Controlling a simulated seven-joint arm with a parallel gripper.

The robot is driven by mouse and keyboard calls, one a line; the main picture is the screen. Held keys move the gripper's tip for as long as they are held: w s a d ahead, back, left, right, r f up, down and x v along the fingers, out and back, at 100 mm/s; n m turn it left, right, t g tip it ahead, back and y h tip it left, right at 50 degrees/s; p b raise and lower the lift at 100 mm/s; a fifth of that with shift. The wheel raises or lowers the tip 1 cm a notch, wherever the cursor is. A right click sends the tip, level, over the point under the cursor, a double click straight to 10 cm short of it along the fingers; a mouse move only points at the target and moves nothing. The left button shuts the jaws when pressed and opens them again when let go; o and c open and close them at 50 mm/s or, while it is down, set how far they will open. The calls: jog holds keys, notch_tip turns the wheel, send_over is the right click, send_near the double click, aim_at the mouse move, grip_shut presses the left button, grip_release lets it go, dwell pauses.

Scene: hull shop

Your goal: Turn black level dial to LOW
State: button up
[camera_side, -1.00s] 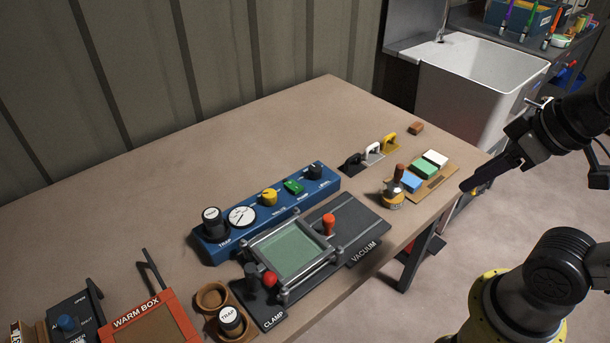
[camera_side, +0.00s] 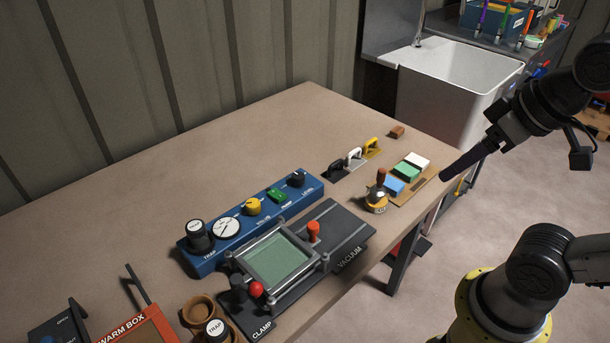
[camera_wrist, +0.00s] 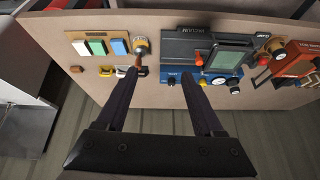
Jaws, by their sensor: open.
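The black level dial (camera_side: 296,180) sits at the right end of the blue panel (camera_side: 236,236) in the side view. Its label reads LEVEL, but its setting is too small to read. In the wrist view, a small dark knob (camera_wrist: 171,81) at the panel's left end appears to be this dial, close to one finger. My gripper (camera_side: 443,178) is off the table's right end in the side view, well apart from the dial. In the wrist view my gripper (camera_wrist: 159,74) has its fingers spread with nothing held between them.
The vacuum clamp rig (camera_side: 345,228) stands in front. Coloured blocks (camera_side: 407,171), a brass-based tool (camera_side: 376,198) and small handles (camera_side: 355,157) lie right of the panel.

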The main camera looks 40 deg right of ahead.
jog(key=w+r+m+g, duration=0.1)
jog(key=w+r, duration=0.7)
jog(key=w, duration=0.2)
jog(key=g, duration=0.5)
send_over(298, 175)
notch_tip(298, 175, down, 13)
notch_tip(298, 175, down, 14)
jog(key=shift+f, duration=0.1)
grip_shut()
